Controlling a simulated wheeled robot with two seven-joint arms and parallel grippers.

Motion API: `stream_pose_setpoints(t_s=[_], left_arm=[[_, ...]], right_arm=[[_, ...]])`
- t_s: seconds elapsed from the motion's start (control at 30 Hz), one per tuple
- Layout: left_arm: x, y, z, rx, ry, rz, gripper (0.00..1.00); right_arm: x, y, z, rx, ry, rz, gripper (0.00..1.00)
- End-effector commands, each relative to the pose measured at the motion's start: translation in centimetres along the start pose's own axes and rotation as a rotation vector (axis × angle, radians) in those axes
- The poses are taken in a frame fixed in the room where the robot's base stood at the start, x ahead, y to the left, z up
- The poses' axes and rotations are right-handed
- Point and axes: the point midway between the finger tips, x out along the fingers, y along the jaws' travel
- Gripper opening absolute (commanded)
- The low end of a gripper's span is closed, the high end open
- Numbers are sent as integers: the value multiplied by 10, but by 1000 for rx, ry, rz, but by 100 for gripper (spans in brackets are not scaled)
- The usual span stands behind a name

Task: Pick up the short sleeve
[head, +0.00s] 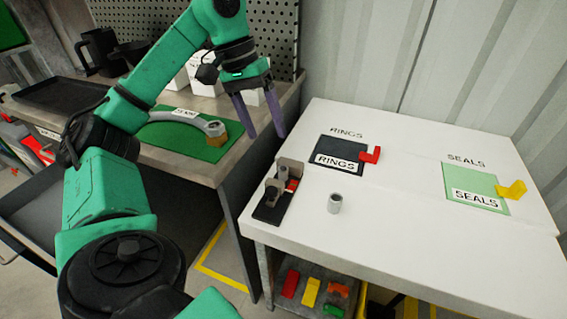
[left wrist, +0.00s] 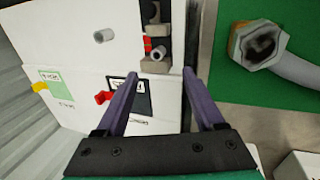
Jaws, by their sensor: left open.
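A small grey hollow sleeve (head: 335,203) stands upright on the white table, right of a dark fixture. It also shows in the left wrist view (left wrist: 103,36), at the upper left. My left gripper (head: 266,136) is open and empty, with its purple fingers pointing down near the gap between the workbench and the white table. It is apart from the sleeve, up and to the left of it in the head view. In the left wrist view, the open fingers (left wrist: 160,73) spread below the fixture. My right gripper is not in view.
The fixture (head: 272,205) holds grey and red parts at the table's left edge. A dark RINGS mat (head: 327,150) with a red piece (head: 371,155) and a green SEALS mat (head: 463,180) with a yellow piece (head: 512,190) lie behind. The table's front right is clear.

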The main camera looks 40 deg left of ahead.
Motion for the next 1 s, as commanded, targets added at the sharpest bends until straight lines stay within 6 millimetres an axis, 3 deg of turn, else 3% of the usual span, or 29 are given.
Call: stream_pose_setpoints(t_s=[0.1, 0.33, 0.53, 0.8, 1.0], left_arm=[[33, -2, 0, 0, -3, -3, 70], [62, 0, 0, 0, -1, -1, 70], [99, 2, -2, 0, -1, -1, 70], [105, 3, -2, 0, 0, 1, 70], [105, 3, -2, 0, 0, 1, 0]], right_arm=[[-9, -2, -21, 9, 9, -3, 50], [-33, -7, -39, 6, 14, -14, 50], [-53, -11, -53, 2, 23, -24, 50], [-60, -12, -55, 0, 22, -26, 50], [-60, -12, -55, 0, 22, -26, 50]])
